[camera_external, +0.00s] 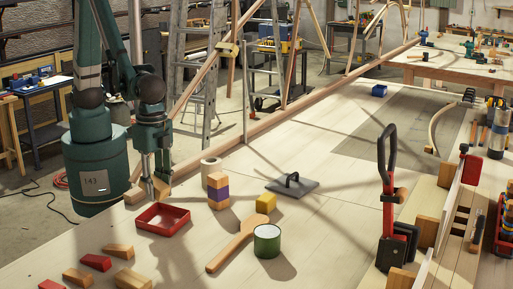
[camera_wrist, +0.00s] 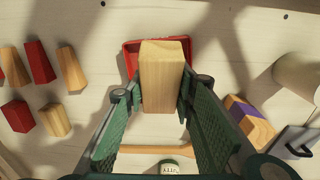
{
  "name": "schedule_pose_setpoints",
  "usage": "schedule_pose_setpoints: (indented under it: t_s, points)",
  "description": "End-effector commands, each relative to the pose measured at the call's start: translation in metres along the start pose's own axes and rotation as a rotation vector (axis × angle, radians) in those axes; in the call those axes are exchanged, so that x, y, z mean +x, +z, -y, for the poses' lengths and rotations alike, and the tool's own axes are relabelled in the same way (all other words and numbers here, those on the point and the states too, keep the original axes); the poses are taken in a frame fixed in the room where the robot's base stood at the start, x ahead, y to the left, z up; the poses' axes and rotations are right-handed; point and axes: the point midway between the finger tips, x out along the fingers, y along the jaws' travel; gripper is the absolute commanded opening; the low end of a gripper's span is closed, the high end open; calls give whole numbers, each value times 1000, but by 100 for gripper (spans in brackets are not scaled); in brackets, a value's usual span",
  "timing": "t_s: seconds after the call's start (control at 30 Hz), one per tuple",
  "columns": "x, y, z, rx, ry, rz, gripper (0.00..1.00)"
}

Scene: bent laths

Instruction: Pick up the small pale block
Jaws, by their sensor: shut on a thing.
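A pale wooden block (camera_wrist: 163,85) stands between the two green fingers of my gripper (camera_wrist: 161,98) in the wrist view. The fingers press on its left and right sides, so my gripper is shut on it. In the external view my gripper (camera_external: 149,186) points down just behind the red tray, with pale wood of the block (camera_external: 134,195) showing at its fingertips. In the wrist view the block covers part of the red tray (camera_wrist: 129,62). The block's exact height over the table is hard to tell.
The red tray (camera_external: 140,226) looks empty. Several red and pale wooden blocks lie front left, including a pale one (camera_external: 118,250).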

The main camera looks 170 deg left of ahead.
Motion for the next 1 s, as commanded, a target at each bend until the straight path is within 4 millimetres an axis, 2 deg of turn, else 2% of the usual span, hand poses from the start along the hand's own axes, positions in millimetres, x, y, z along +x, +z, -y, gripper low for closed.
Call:
schedule_pose_setpoints:
  t_s: [0.1,0.3,1.0]
  points:
    - [-12,0,0,0,0,0,12]
    - [-22,0,-1,0,0,0,12]
    - [-24,0,-1,0,-1,-5,12]
